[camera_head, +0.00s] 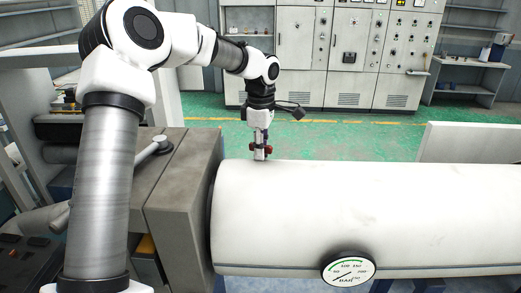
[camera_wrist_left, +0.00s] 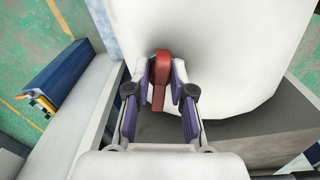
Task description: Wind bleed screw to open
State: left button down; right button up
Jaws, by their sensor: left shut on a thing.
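The bleed screw (camera_wrist_left: 161,75) shows in the left wrist view as a red handle with a rounded head, on the white cylinder (camera_wrist_left: 205,45). My left gripper (camera_wrist_left: 164,92) has its two purple-lined fingers on both sides of the red handle and is shut on it. In the head view my left gripper (camera_head: 260,150) points down at the top of the white cylinder (camera_head: 370,205), near its left end. Small red parts of the bleed screw (camera_head: 268,149) show around the fingertips; the rest is hidden behind them. My right gripper is in neither view.
A round pressure gauge (camera_head: 348,269) marked BAR sits low on the cylinder's near side. A grey-brown machine block (camera_head: 182,200) stands left of the cylinder. Control cabinets (camera_head: 340,55) line the back wall. Green floor (camera_head: 350,135) lies open behind the cylinder.

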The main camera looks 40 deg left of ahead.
pick_arm(q)
jog(key=shift+f+n+b, duration=0.15)
jog(key=shift+n+b, duration=0.15)
jog(key=shift+n, duration=2.1)
jog(key=n+b, duration=0.1)
jog(key=n, duration=0.1)
jog(key=shift+n, duration=0.4)
jog(key=shift+n+b, duration=0.3)
jog(key=shift+n, duration=0.7)
